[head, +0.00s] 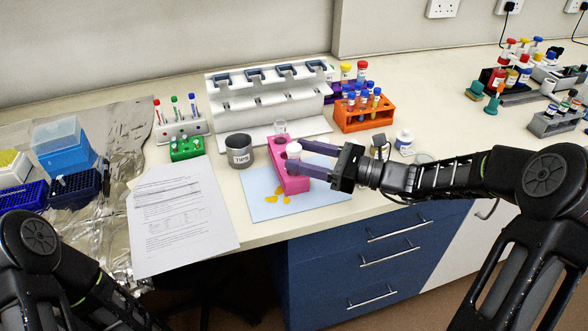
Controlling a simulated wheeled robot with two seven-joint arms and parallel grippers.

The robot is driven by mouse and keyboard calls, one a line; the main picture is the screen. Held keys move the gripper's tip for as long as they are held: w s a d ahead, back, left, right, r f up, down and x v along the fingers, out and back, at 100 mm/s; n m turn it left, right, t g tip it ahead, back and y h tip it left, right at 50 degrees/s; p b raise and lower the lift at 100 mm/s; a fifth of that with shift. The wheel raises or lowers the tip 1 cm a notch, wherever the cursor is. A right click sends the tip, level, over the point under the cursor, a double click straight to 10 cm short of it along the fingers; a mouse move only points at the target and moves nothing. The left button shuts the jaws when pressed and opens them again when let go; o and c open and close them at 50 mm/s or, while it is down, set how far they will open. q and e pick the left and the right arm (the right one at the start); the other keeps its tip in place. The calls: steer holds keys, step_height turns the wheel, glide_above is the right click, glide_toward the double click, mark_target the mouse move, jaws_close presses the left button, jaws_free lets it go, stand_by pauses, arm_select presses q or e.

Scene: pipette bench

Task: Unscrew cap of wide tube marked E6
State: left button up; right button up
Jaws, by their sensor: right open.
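A pink rack (278,151) stands on a light blue mat (322,196) near the bench's front edge. A tube with a white cap (293,147) stands upright in the rack. A clear tube top without a visible coloured cap (280,127) shows at the rack's far end. My right gripper (297,155) comes in from the right, its jaws open, with one finger on the far side and one on the near side of the white cap. I cannot tell whether the fingers touch it. No E6 mark is readable. My left arm shows at the lower left, but its gripper is out of view.
A grey metal cup (239,151) stands left of the rack. Yellow pieces (272,198) lie on the mat. An orange tube rack (365,120) and a white pipette stand (238,112) are behind. Printed sheets (180,220) lie to the left. A small white jar (404,139) stands behind my right arm.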

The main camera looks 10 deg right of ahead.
steer(key=shift+x, duration=1.2)
steer(key=shift+s, duration=0.1)
steer(key=shift+c, duration=0.4)
jaws_close()
